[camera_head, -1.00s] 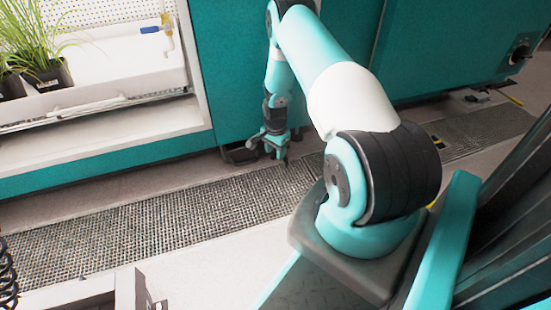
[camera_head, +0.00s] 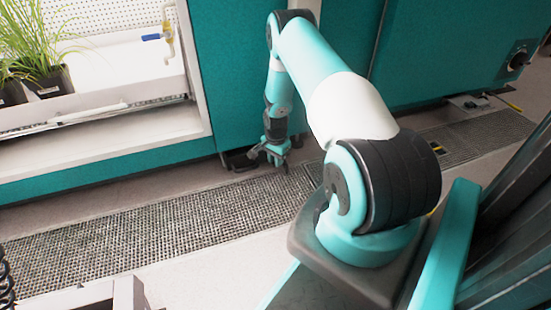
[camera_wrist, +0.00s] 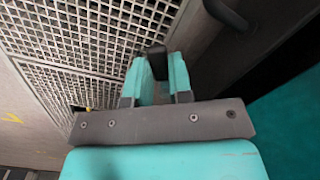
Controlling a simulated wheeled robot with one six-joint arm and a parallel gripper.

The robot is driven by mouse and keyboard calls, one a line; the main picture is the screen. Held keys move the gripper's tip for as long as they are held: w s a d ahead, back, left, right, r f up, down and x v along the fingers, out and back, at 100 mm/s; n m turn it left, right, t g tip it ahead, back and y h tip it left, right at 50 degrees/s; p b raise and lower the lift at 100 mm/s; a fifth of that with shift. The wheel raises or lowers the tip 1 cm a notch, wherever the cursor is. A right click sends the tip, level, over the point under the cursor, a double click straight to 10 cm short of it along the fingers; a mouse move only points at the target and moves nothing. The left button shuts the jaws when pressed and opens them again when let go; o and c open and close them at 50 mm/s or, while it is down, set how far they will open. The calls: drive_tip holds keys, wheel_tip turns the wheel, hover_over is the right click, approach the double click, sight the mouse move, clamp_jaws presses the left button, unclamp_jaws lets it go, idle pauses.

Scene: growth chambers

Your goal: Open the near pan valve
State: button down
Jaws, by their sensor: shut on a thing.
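A valve with a blue lever (camera_head: 152,37) sits on a pale tan pipe above the white pan (camera_head: 110,75) inside the chamber, at upper left in the head view. The lever lies roughly level, pointing left of the pipe. My gripper (camera_head: 276,153) is low over the floor, right of the chamber opening and well apart from this valve. In the wrist view my gripper (camera_wrist: 157,85) is shut on a small dark piece (camera_wrist: 157,62); what it belongs to is unclear. The valve is not seen in the wrist view.
A floor grating (camera_head: 150,232) runs along the teal chamber fronts. Potted grass (camera_head: 45,75) stands at the pan's left end. A dark curved bar (camera_wrist: 225,12) is close to my gripper's right in the wrist view. A grey box (camera_head: 95,297) is at lower left.

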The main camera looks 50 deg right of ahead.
sight(287, 167)
drive_tip(key=n+p, duration=0.1)
drive_tip(key=s+n+p, duration=0.1)
drive_tip(key=shift+r+n+p, duration=0.2)
drive_tip(key=shift+n+p, duration=0.1)
drive_tip(key=shift+p, duration=0.05)
drive_tip(key=n+p, duration=0.1)
drive_tip(key=s+n+p, duration=0.1)
drive_tip(key=shift+d+n, duration=0.25)
drive_tip(key=shift+n, duration=0.15)
drive_tip(key=n, duration=0.1)
drive_tip(key=n+p, duration=0.1)
drive_tip(key=shift+s+d+f+n, duration=0.1)
drive_tip(key=shift+s+d+n, duration=0.2)
drive_tip(key=shift+s, duration=0.1)
drive_tip(key=shift+s+d+f+n+p, duration=0.15)
drive_tip(key=shift+n+p, duration=0.1)
drive_tip(key=shift+n, duration=0.35)
drive_tip(key=shift+s+d+r+n+p, duration=0.1)
drive_tip(key=shift+d+n+p, duration=0.15)
drive_tip(key=shift+n, duration=0.35)
drive_tip(key=shift+s+d+f+n+p, duration=0.15)
drive_tip(key=shift+n+p, duration=0.1)
drive_tip(key=shift+n, duration=0.35)
drive_tip(key=shift+r, duration=0.1)
drive_tip(key=c, duration=1)
unclamp_jaws()
wheel_tip(287, 167, up, 17)
drive_tip(key=p, duration=0.8)
drive_tip(key=shift+r+p, duration=0.2)
drive_tip(key=shift+p, duration=0.2)
